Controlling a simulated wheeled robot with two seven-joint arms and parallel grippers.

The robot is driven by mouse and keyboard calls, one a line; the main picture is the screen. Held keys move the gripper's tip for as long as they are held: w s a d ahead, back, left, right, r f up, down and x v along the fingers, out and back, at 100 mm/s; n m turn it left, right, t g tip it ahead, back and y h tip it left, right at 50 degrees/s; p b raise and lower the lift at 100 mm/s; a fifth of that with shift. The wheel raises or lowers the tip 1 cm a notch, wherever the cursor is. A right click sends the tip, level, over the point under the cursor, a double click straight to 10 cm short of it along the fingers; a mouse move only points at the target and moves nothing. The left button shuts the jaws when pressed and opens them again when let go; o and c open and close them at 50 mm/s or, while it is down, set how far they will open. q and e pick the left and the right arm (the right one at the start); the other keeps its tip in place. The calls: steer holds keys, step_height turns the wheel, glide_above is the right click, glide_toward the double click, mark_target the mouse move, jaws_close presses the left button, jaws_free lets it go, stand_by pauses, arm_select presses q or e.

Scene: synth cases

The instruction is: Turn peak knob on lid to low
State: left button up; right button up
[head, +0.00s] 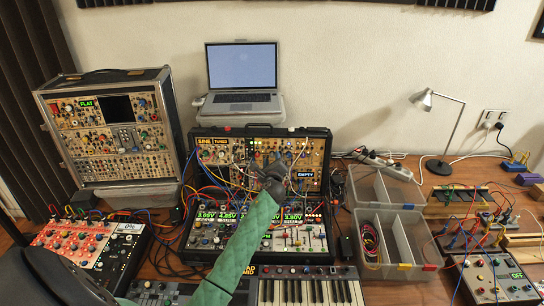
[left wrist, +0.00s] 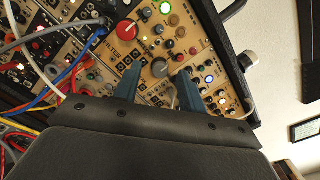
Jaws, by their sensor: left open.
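The lid (head: 326,165) of the middle synth case stands upright at the back of its base and carries a panel of knobs, cables and small displays. My left gripper (head: 268,170) is in front of the lid's panel and hides part of it. In the left wrist view its two blue fingers (left wrist: 157,86) are open and point at the panel. A round grey-beige knob (left wrist: 159,67) shows just beyond and between the fingertips. A big red knob (left wrist: 126,29) is up and left of it, near the word FILTER. I cannot read a peak label or the knob's setting.
Patch cables (left wrist: 62,72) hang left of the fingers in the left wrist view. A laptop (head: 242,75) stands behind the case. A keyboard (head: 308,288) lies in front, clear bins (head: 353,188) to the right, another synth case (head: 165,115) to the left.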

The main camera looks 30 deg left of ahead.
arm_select(q)
steer(key=shift+w+a, duration=0.35)
steer(key=shift+w, duration=0.2)
arm_select(e)
steer(key=shift+s+d, duration=0.15)
steer(key=shift+s, duration=0.5)
arm_select(q)
jaws_close()
arm_select(e)
steer(key=shift+w, duration=0.15)
arm_select(q)
steer(key=shift+f, duration=0.1)
arm_select(e)
steer(key=shift+w+f, duration=0.1)
steer(key=shift+f, duration=0.05)
